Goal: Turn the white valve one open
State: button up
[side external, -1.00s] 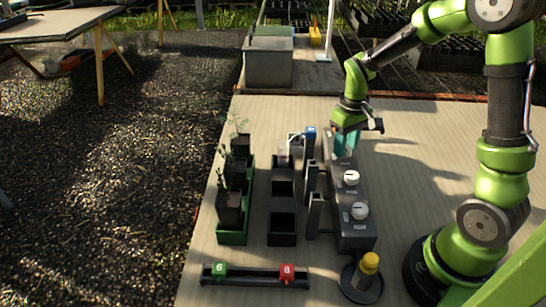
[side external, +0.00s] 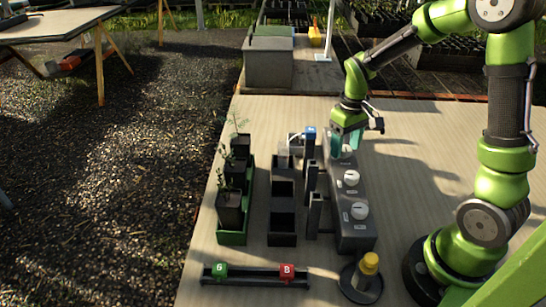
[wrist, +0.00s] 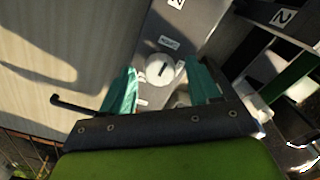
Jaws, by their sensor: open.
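A dark grey valve box (side external: 352,232) runs along the table and carries white round knobs. One white knob (wrist: 160,70) with a dark pointer line sits between my teal fingertips in the wrist view; it is mostly hidden by my gripper in the side view. I cannot read a number that marks it as valve one. My gripper (side external: 346,147) is open, pointing down over the far end of the box. The fingers stand on either side of that knob, and I cannot tell whether they touch it. The middle knob (side external: 351,177) and near knob (side external: 360,210) are uncovered.
Left of the box stand a black compartment rack (side external: 283,239) and a green tray (side external: 232,238) with potted seedlings. A rail (side external: 250,283) with green and red blocks lies in front. The table right of the box is clear.

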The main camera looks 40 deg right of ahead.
aim_at(345, 147)
notch_tip(345, 147, up, 17)
dwell(0.4)
jog(key=shift+f, duration=0.1)
jog(key=s+a+m+t+y, duration=0.2)
jog(key=s+a+t, duration=0.5)
jog(key=s+a, duration=0.3)
jog(key=a+f, duration=0.1)
jog(key=a, duration=0.2)
jog(key=shift+s, duration=0.4)
